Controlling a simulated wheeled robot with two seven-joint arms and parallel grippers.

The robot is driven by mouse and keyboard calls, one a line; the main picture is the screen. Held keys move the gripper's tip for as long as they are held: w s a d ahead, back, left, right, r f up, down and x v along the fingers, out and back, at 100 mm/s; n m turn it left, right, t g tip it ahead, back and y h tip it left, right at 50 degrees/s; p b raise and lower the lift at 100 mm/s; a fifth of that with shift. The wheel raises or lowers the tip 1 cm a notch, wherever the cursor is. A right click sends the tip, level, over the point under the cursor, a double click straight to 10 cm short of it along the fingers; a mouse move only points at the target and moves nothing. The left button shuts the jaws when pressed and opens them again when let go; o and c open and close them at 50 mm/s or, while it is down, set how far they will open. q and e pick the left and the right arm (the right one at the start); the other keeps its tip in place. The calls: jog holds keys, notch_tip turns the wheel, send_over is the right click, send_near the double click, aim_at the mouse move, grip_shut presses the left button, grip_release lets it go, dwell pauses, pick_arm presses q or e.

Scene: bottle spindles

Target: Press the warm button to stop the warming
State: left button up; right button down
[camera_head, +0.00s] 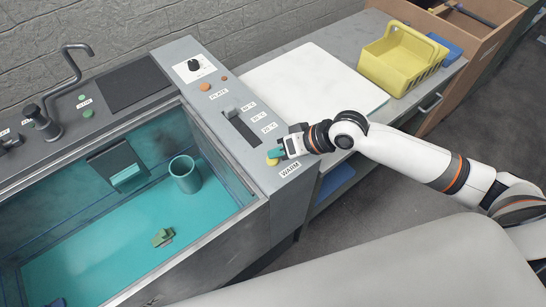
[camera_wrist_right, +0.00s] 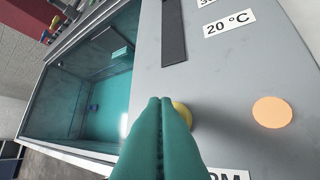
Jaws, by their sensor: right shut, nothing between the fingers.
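The yellow warm button (camera_head: 272,161) sits on the grey control panel (camera_head: 248,165), beside the WARM label (camera_head: 290,169). In the right wrist view the button (camera_wrist_right: 183,113) is partly hidden behind my fingertips, and only its right side shows. My right gripper (camera_head: 274,154) has teal fingers, which are shut together and empty. In the right wrist view its fingertips (camera_wrist_right: 160,101) overlap the button's left part. I cannot tell whether they touch it. An orange round spot (camera_wrist_right: 272,111), apparently a lamp, is to the right of the button. My left gripper is not in view.
A slider slot (camera_head: 239,128) with temperature labels lies farther along the panel. The open teal-floored tank (camera_head: 100,235) is on the left, with a cup (camera_head: 184,175) inside. A white board (camera_head: 310,85) and yellow basket (camera_head: 401,62) are on the counter to the right.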

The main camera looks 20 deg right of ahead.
aim_at(278, 160)
jog(key=shift+f, duration=0.15)
dwell(0.4)
jog(key=shift+f, duration=0.3)
dwell(0.3)
jog(key=shift+r+p, duration=0.4)
jog(key=shift+p, duration=0.55)
jog(key=shift+r, duration=0.15)
notch_tip(278, 160, up, 6)
jog(key=p, duration=0.6)
jog(key=shift+p, duration=0.3)
